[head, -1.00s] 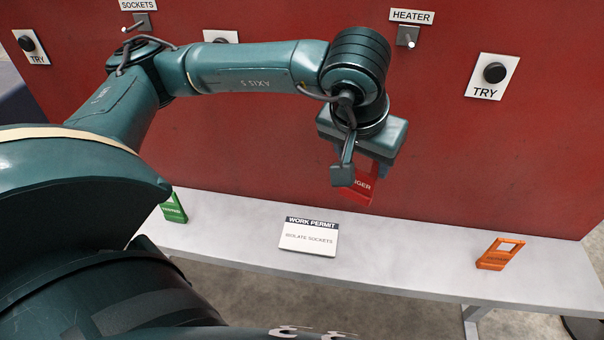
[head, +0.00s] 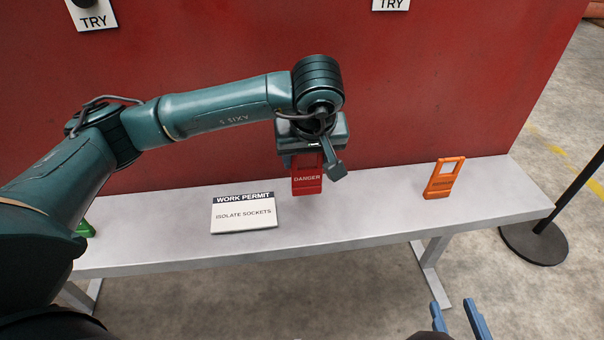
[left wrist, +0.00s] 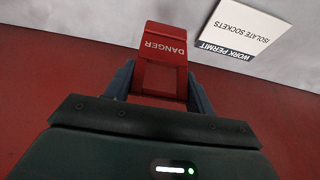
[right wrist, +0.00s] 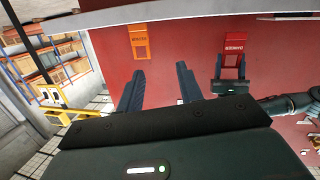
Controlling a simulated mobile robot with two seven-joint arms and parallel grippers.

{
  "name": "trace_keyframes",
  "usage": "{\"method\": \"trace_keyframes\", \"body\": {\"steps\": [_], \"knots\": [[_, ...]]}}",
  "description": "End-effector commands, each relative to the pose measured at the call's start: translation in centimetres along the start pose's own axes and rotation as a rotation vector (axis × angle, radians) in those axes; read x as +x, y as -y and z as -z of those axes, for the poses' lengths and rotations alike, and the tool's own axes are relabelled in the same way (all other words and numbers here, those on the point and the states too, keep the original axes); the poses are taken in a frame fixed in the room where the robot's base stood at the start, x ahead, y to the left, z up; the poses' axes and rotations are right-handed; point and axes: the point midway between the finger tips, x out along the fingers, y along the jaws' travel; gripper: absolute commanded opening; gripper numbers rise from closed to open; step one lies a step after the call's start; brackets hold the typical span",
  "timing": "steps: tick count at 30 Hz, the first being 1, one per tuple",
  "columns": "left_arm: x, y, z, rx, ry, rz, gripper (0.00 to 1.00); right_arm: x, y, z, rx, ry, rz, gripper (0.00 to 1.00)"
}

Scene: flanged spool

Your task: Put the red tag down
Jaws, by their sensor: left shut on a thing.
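The red tag (head: 307,178), marked DANGER, is upright in my left gripper (head: 311,160), just above or at the grey bench (head: 350,205); I cannot tell whether it touches. In the left wrist view the red tag (left wrist: 165,60) sits between the two fingers of my left gripper (left wrist: 160,82), which are shut on it. The red tag also shows in the right wrist view (right wrist: 233,48). My right gripper (head: 458,318) is low at the front, off the bench. In the right wrist view its fingers (right wrist: 160,85) are apart with nothing between them.
A work permit sign (head: 243,213) lies on the bench left of the red tag. An orange tag (head: 443,180) stands to the right, and a green tag (head: 85,229) is at the far left. The red panel rises behind. A black post (head: 540,245) stands off the bench's right end.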

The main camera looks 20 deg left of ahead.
Motion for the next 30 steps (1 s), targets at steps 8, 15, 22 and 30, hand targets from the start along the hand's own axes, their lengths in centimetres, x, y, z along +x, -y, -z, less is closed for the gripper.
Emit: {"method": "trace_keyframes", "body": {"steps": [8, 15, 22, 30], "knots": [[2.9, 0.1, -1.2, 0.001, 0.002, 0.002, 0.21, 0.1, 0.2, -0.1, -0.016, -0.043, 0.000, 0.36], [3.8, 0.0, -1.5, 0.001, -0.002, -0.002, 0.21, 0.1, 0.2, 0.2, -0.024, -0.068, 0.001, 0.36], [4.2, 0.0, -1.7, 0.001, -0.002, -0.001, 0.21, 0.2, 0.3, -0.1, -0.027, -0.081, 0.000, 0.36], [4.1, 0.0, -1.7, 0.001, -0.001, -0.001, 0.75, 0.2, 0.3, 0.3, -0.030, -0.093, 0.002, 0.36]]}}
